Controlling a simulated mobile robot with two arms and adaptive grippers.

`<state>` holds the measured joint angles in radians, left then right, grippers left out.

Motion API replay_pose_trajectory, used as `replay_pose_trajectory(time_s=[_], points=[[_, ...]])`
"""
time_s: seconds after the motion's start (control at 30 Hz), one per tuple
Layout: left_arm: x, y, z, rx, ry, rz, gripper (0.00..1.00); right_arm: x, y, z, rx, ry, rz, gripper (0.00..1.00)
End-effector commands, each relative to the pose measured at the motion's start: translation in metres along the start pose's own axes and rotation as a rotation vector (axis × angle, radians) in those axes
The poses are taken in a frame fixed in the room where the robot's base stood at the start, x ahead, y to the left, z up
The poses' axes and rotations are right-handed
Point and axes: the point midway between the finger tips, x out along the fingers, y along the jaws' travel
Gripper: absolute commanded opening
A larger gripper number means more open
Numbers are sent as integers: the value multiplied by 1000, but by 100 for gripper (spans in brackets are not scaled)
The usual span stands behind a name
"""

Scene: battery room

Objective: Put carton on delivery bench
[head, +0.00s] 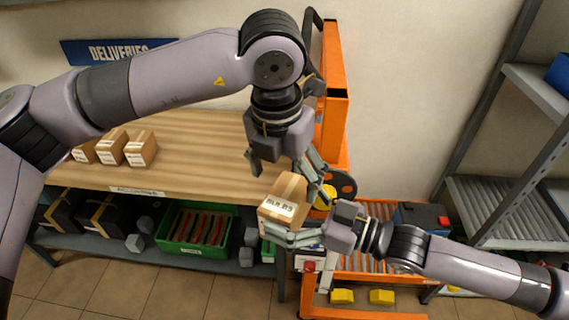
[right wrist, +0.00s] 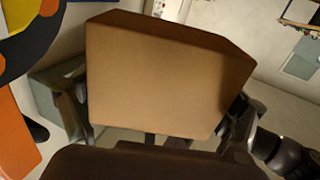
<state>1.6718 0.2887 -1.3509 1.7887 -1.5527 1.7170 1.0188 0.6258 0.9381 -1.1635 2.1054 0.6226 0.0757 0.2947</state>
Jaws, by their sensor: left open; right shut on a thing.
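The carton (head: 284,196), brown with a pale tape strip and a white label, is in my right gripper (head: 292,238) near the front right corner of the bench in the head view. It fills the middle of the right wrist view (right wrist: 158,80), between the two fingers, which are shut on it. My left gripper (head: 290,172) is open, just above and behind the carton; I cannot tell whether it touches it. The delivery bench (head: 190,160) has a wooden top and stands under a blue DELIVERIES sign (head: 115,51).
Several small cartons (head: 141,149) stand at the bench's left. A green crate (head: 190,232) and black cases (head: 110,214) are on the lower shelf. An orange lift frame (head: 334,100) with a roller bed stands right of the bench. The middle of the bench top is clear.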

Motion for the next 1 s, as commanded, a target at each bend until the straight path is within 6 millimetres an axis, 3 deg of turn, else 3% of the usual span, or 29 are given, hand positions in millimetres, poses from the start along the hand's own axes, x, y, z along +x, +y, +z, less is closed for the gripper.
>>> replay_pose_trajectory(time_s=[0.3, 0.5, 0.93, 1.0], points=[[62, 0, 0, -1, 4, -4, 77, 0, 0, -2, -1, 4, -1, 49], [86, 0, 0, -1, 2, -3, 77, 0, 0, -2, -1, 4, -1, 49], [95, -1, 0, -1, 0, -4, 77, 0, 0, -2, -1, 3, -1, 49], [95, -1, 0, -1, 0, -4, 72, 0, 0, -2, -1, 3, -1, 49]])
